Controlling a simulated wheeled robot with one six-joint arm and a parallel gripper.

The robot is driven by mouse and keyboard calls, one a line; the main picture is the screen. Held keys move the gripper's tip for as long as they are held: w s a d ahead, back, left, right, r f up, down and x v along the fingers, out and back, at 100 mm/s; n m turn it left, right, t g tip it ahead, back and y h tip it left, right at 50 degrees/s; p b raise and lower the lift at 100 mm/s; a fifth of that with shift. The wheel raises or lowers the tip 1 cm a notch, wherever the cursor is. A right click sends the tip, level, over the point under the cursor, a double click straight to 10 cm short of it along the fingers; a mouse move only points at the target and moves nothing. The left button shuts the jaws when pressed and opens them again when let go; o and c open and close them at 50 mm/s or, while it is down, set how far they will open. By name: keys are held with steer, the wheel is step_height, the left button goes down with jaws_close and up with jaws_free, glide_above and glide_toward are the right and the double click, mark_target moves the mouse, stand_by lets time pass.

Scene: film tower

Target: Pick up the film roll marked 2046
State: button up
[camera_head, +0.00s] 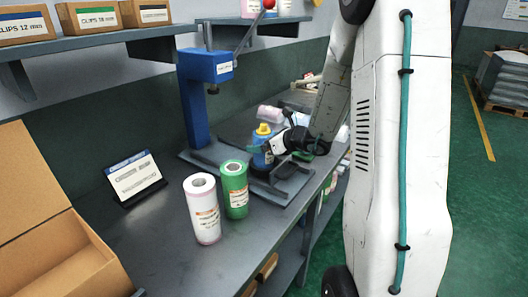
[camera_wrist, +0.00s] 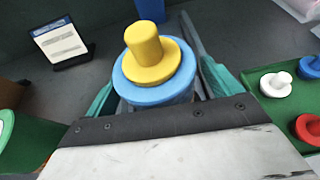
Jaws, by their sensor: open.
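A blue film roll or container with a yellow stepped top (camera_head: 262,134) stands on the base of the blue press; it also shows in the wrist view (camera_wrist: 152,62). My gripper (camera_head: 268,148) is at it, with open teal fingers (camera_wrist: 150,85) on either side of its blue part; I cannot tell whether they touch it. A pale pink-white roll (camera_head: 204,215) and a green roll (camera_head: 235,190) stand upright on the bench nearer the camera. Their labels are too small to read, so I cannot tell which thing is marked 2046.
The blue press (camera_head: 195,105) rises beside the blue thing. A sign stand (camera_head: 135,178) and an open cardboard box (camera_head: 60,255) are on the left of the bench. White and red knobbed pieces (camera_wrist: 272,84) lie on a green tray (camera_wrist: 275,110) at right.

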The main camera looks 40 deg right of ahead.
steer(key=shift+c, duration=0.2)
steer(key=shift+r, duration=0.1)
steer(key=c, duration=1.3)
